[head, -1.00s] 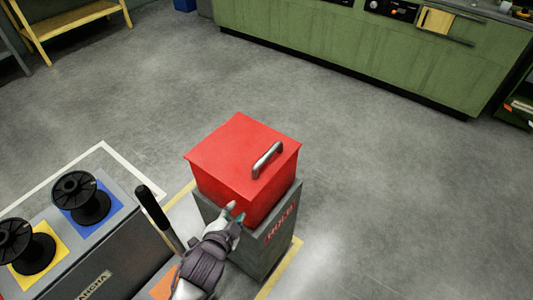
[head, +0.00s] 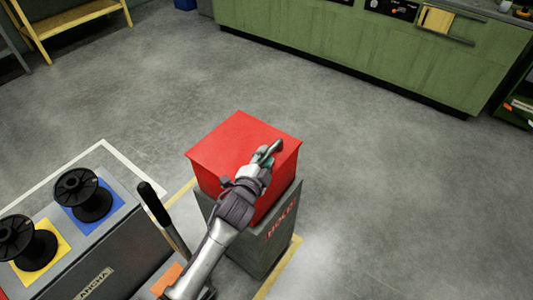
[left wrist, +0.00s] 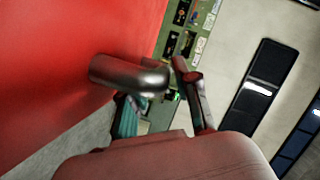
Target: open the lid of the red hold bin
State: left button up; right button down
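The hold bin has a red top with a red lid (head: 226,148) and a grey lower body (head: 272,232) with red lettering. The lid lies shut. Its metal bar handle (head: 275,147) is partly hidden by my left gripper (head: 264,157) in the head view. In the left wrist view, the handle (left wrist: 128,75) stands out from the red surface, close in front of the fingers. The fingers (left wrist: 163,107) are spread apart at the handle, and I see no firm grip on it. My right gripper is not in view.
A grey stand with black spools (head: 83,195) on blue and yellow squares is at the lower left. A black upright lever (head: 160,215) stands between it and the bin. Green cabinets (head: 360,60) line the back. The floor behind and right of the bin is clear.

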pick_arm(q)
jog(key=shift+x, duration=0.95)
grip_shut()
